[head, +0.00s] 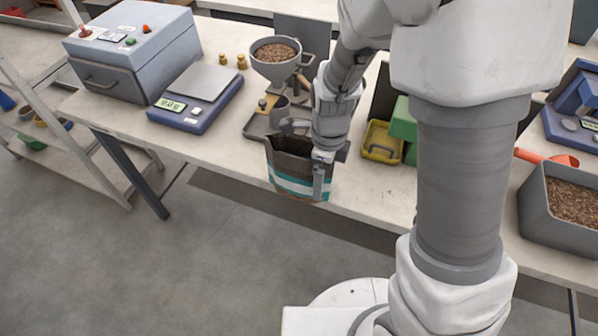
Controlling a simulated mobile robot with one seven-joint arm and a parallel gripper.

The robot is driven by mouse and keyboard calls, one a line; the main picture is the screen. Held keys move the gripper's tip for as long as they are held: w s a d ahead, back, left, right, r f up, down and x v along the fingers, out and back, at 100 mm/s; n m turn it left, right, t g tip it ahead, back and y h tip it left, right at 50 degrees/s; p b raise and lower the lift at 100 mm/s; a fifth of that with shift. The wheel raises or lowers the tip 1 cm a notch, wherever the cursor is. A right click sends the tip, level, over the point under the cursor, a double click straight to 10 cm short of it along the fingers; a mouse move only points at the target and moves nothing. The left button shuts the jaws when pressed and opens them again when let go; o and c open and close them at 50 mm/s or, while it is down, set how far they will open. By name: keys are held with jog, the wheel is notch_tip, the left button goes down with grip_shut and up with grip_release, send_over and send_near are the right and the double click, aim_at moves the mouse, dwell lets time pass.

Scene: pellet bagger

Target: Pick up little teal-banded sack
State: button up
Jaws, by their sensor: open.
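The little teal-banded sack (291,183) stands upright at the front edge of the table (226,137), near the middle of the head view. It is dark brown at its top, with teal and white bands below. My gripper (303,158) is at the sack's upper right, pointing down. One finger shows in front of the sack's right side, and the other is up near its back rim. The jaws are open. I cannot tell whether either finger touches the sack. My wrist hides part of the sack's top.
A funnel with pellets (275,55) stands behind the sack. A blue scale (203,110) and a grey-blue sealer box (135,45) are to the left. A yellow tray (382,143) and green blocks (403,120) are to the right. A grey pellet bin (555,224) is far right.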

jog(key=shift+c, duration=0.2)
grip_shut()
dwell(1.1)
